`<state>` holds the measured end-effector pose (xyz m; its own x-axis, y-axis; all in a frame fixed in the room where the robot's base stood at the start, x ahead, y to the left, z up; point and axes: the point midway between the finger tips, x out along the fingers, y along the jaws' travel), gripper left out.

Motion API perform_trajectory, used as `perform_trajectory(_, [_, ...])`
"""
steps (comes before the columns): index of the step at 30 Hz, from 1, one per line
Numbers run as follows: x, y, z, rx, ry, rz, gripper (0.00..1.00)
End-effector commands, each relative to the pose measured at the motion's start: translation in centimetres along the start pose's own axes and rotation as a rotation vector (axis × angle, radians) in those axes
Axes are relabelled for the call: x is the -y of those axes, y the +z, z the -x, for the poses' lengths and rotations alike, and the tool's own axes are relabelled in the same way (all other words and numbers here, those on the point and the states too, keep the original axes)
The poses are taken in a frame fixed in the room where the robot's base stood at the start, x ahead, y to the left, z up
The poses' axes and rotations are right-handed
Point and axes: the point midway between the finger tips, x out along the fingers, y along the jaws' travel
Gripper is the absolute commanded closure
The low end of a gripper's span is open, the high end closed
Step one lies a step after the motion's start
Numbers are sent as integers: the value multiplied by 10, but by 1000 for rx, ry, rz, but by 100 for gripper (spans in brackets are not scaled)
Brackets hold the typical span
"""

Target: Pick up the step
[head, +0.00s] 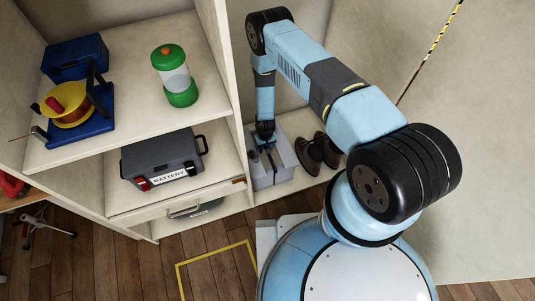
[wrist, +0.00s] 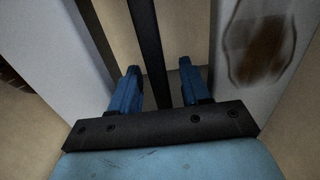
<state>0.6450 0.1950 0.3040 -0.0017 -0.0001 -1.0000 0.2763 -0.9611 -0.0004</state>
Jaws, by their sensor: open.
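The step appears to be the light grey, box-like piece (head: 282,177) low in the right-hand cubby in the head view, with a dark strip along its top. My gripper (head: 266,143) points down onto it from above, and the arm hides part of it. In the wrist view my gripper (wrist: 160,88) is open, with its two blue fingers apart. A dark bar (wrist: 149,45) runs between the fingers, and pale grey surfaces (wrist: 62,60) lie at both sides. I cannot tell whether a finger touches the bar.
The cubby's upright wall (head: 222,75) is close on the left. Left shelves hold a green lantern (head: 175,77), a battery case (head: 160,160) and a wire spool (head: 72,108). A yellow floor outline (head: 215,264) lies in front.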

Motion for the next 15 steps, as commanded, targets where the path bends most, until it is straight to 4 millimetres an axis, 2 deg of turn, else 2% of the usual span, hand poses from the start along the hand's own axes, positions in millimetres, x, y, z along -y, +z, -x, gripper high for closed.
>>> perform_trajectory(6, [0,-1,-16,-1,0,-1,53])
perform_trajectory(13, [0,-1,-17,-1,0,-1,53])
perform_trajectory(15, [0,-1,-17,-1,0,-1,58])
